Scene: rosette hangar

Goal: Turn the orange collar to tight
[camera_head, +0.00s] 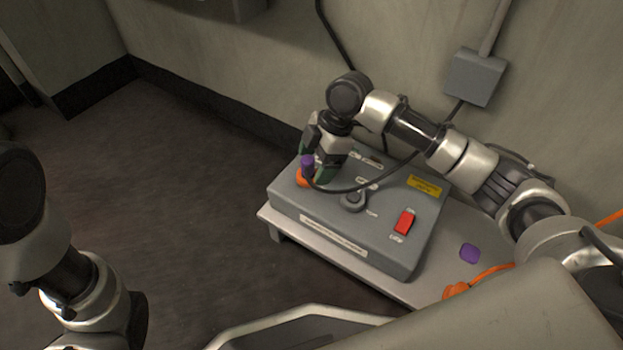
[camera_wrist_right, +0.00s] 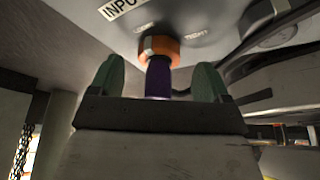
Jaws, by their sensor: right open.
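The orange collar (camera_head: 301,178) sits at the left end of the grey box's top, around the base of a purple plug (camera_head: 307,162). In the right wrist view the orange collar (camera_wrist_right: 158,47) is hex-shaped, against the grey surface near an "INPU…" label, with the purple plug (camera_wrist_right: 158,78) below it. My right gripper (camera_head: 316,170) is at the collar and plug. Its green-padded fingers (camera_wrist_right: 158,80) are open, one on each side of the plug, with gaps visible. Of my left arm only links show at the left edge; its gripper is out of view.
The grey box (camera_head: 345,225) stands on a low light table (camera_head: 395,289) by the wall. It carries a red rocker switch (camera_head: 404,222), a round knob (camera_head: 353,200) and a yellow label (camera_head: 425,185). A black cable arcs over it. A purple piece (camera_head: 469,253) lies right. Floor at left is clear.

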